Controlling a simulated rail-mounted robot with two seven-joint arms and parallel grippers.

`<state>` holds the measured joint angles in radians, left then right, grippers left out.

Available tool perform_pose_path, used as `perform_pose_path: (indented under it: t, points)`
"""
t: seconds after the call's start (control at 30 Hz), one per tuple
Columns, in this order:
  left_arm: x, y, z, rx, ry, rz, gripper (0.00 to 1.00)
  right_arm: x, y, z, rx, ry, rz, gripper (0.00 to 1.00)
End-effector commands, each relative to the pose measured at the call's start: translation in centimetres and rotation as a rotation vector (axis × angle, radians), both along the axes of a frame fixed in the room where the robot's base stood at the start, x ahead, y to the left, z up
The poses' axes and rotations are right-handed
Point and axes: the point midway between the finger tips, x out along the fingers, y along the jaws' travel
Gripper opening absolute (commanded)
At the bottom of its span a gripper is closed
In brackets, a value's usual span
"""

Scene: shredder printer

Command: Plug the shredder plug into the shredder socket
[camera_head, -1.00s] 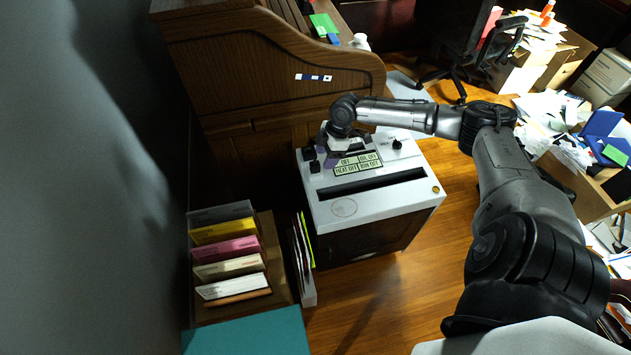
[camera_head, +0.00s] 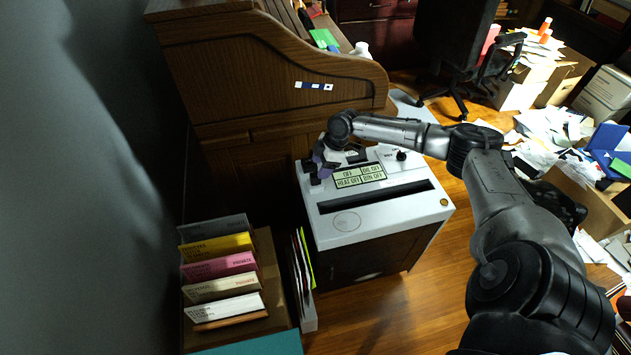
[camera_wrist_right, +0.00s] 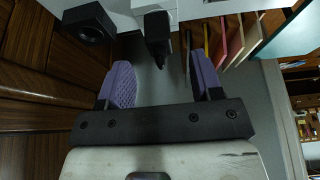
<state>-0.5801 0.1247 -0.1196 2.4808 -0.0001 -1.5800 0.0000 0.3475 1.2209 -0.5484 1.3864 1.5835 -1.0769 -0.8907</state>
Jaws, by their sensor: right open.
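The shredder (camera_head: 390,209) is a white-topped machine with a dark slot and a status panel. My right gripper (camera_head: 319,168) is over its left rear edge, with purple fingers. In the right wrist view the gripper (camera_wrist_right: 163,72) is open and empty. A black plug-like piece (camera_wrist_right: 158,36) on a white block lies just beyond the fingertips, roughly in line with the gap. A black round fitting with a dark opening (camera_wrist_right: 89,22), possibly the socket, is left of it. Black fittings show by the gripper in the head view, but I cannot tell which is which. My left gripper is out of view.
A wooden roll-top desk (camera_head: 265,70) stands close behind the shredder. A folder rack (camera_head: 222,280) is at the lower left. A black knob (camera_head: 402,155) stands on the shredder's rear right. Paper piles (camera_head: 550,135) lie at the right.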

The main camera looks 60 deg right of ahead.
Motion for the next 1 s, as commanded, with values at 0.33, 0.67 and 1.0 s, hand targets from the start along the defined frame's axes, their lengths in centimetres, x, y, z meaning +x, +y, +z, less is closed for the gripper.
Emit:
perform_pose_path:
  t: [0.33,0.67,1.0]
  points:
    - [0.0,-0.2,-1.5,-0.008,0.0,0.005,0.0,0.6,0.5,-2.4,0.001,0.0,0.001,0.6]
    - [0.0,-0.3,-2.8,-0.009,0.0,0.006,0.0,1.4,1.3,-5.1,0.0,0.0,0.0,0.6]
    - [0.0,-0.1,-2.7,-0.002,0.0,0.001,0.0,1.3,1.3,-5.0,0.0,0.0,0.0,0.42]
